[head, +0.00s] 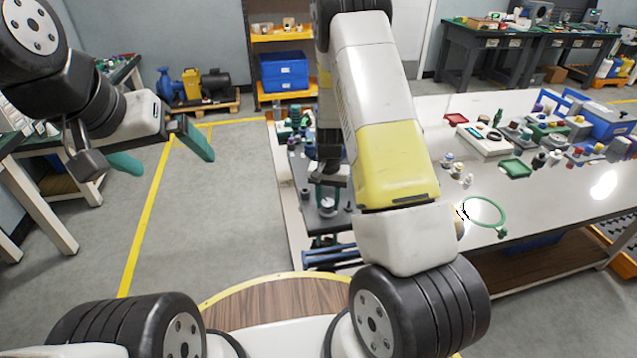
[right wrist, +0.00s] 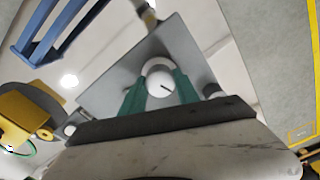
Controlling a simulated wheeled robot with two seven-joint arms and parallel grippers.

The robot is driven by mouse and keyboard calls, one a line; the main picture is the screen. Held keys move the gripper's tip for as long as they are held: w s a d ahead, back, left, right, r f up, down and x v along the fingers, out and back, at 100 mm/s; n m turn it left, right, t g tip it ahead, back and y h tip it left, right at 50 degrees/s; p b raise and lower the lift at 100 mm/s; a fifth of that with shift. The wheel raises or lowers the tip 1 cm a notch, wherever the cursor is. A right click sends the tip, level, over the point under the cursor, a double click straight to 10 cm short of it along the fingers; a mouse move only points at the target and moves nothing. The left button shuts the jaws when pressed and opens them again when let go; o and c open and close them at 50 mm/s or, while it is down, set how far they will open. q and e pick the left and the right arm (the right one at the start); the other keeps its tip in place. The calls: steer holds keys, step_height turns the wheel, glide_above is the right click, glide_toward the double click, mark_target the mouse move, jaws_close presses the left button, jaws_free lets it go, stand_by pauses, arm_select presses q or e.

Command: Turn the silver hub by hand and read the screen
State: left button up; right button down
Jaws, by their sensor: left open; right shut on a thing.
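The silver hub (right wrist: 159,82) shows in the right wrist view as a pale round knob with a short dark mark. It stands over a grey plate (right wrist: 112,92). My right gripper (right wrist: 158,94) has its green fingers on both sides of the hub and is shut on it. In the head view my right gripper (head: 330,194) is at the dark stand (head: 310,212) at the bench's left end, partly hidden by my right arm. My left gripper (head: 163,150) is open and empty over the floor at the left. I cannot make out a readable screen.
The white bench (head: 400,270) carries a white box with a dark dial (head: 485,139), red and green trays, a green ring (head: 486,212) and several small parts. Blue crates (head: 284,72) stand on a shelf behind. The floor between my left gripper and the bench is clear.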

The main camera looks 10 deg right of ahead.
mark_target(328, 202)
steer(key=m, duration=0.4)
steer(key=shift+m, duration=2.6)
steer(key=c, duration=0.9)
jaws_free()
step_height(328, 202, up, 8)
steer(key=shift+f, duration=0.1)
